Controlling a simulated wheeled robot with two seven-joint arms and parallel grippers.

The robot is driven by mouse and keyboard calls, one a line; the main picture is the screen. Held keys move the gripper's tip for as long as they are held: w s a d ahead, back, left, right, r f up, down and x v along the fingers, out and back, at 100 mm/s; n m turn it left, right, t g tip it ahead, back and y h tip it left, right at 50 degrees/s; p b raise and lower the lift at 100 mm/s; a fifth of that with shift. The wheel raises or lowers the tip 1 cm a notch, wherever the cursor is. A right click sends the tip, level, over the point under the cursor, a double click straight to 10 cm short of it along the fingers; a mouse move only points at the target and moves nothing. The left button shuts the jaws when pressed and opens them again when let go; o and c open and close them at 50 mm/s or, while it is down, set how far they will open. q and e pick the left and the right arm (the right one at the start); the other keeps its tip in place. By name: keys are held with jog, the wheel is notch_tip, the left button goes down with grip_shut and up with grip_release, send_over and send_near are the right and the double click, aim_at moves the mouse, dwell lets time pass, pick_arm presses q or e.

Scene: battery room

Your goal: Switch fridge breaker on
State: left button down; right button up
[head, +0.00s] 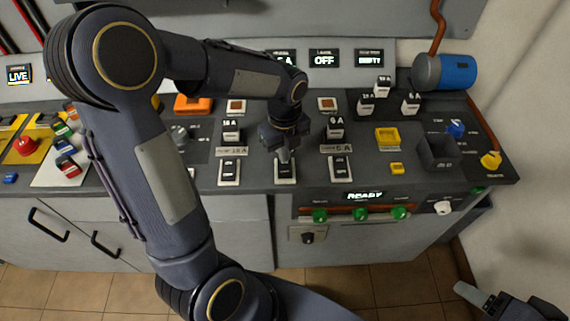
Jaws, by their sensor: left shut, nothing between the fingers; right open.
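Three white-framed rocker switches stand in a row at the counter's front: a left switch (229,173), a middle switch (285,173) and a right switch (341,169). Their small lettering is too small to read, so I cannot tell which is the fridge breaker. My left gripper (284,154) is shut and empty, pointing down at the upper part of the middle switch. I cannot tell whether its tip touches. The gripper and forearm hide what lies behind them. My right gripper (470,293) is open, low at the bottom right, away from the counter.
Plug-like blocks marked in amps, such as the 6 A block (334,128), stand behind the switches. A dark open box (438,152) and a yellow knob (490,160) are at right. Green knobs (360,214) line the front below a READY display (363,196).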

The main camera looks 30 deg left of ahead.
pick_arm(q)
notch_tip(320, 180, up, 6)
jog(key=p, duration=0.5)
jog(key=shift+r, duration=0.15)
dwell(0.3)
jog(key=s+d+r+n+t+h, duration=0.2)
jog(key=s+r+n, duration=0.2)
jog(key=s+n, duration=0.4)
jog(key=s+d+r+n+t+h, duration=0.1)
jog(key=s+d+r+n+t, duration=0.1)
jog(key=s+n, duration=0.7)
jog(key=r+n+t, duration=0.1)
jog(key=n, duration=0.7)
jog(key=shift+r+t+h, duration=0.3)
jog(key=shift+r+h, duration=0.05)
jog(key=shift+h, duration=0.05)
